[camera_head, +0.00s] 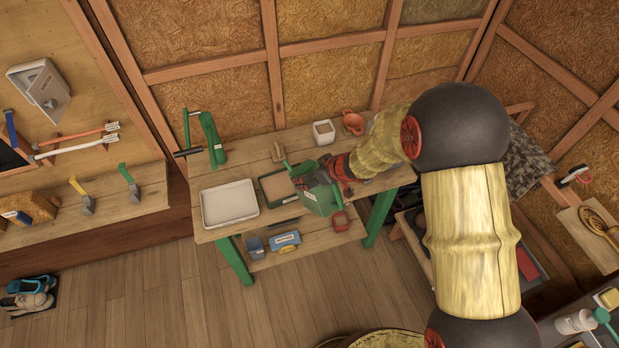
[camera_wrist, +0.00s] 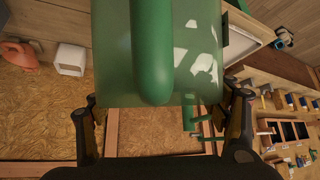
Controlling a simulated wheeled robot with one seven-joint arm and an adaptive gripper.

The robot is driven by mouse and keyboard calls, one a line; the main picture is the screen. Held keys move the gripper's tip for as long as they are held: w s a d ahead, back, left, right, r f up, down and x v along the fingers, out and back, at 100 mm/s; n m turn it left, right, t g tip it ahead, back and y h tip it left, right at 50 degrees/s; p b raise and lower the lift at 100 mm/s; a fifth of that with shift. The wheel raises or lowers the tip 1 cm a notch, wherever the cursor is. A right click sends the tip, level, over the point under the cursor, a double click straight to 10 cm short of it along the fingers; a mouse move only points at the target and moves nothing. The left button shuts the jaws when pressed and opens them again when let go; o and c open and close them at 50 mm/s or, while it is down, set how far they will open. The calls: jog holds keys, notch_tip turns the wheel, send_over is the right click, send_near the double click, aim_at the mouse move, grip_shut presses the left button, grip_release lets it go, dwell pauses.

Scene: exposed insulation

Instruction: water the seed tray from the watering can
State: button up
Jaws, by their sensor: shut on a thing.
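The green watering can (camera_head: 318,202) is at the front middle of the workbench, in my gripper (camera_head: 325,183). In the wrist view the green can (camera_wrist: 205,50) fills the upper middle, its thick rounded handle towards the camera. My gripper's fingers (camera_wrist: 160,100) stand on both sides of it, shut on it. The can's spout and underside are not clear, and I cannot tell whether it touches the bench. A small dark-rimmed tray with brown fill (camera_head: 272,187), which looks like the seed tray, lies just left of the can, partly covered by it.
A large pale tray (camera_head: 229,203) lies left on the bench. A green clamp-like tool (camera_head: 212,140) stands behind it. A red pot (camera_head: 340,221) is near the front edge. Insulated wall lies close behind.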

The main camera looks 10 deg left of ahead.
aim_at(312, 180)
jog(key=shift+s+d+f+t+y+b, duration=0.15)
jog(key=shift+f+t+y+b, duration=0.15)
jog(key=shift+b, duration=1.6)
jog(key=shift+w+d+f+t+y+b, duration=0.1)
jog(key=shift+f+y+b, duration=0.2)
jog(key=shift+b, duration=1.55)
jog(key=b, duration=0.3)
jog(key=shift+s+f, duration=0.15)
jog(key=shift+f, duration=0.2)
jog(key=shift+d+f+y+b, duration=0.1)
jog(key=shift+y+b, duration=0.2)
jog(key=shift+b, duration=0.3)
notch_tip(312, 180, down, 4)
jog(key=t+y+b, duration=0.1)
jog(key=b, duration=0.6)
jog(key=t+y+b, duration=0.1)
jog(key=b, duration=0.6)
jog(key=shift+s+d+y, duration=0.15)
jog(key=shift+y, duration=0.15)
jog(key=shift+r+p, duration=1.7)
jog(key=shift+r, duration=0.15)
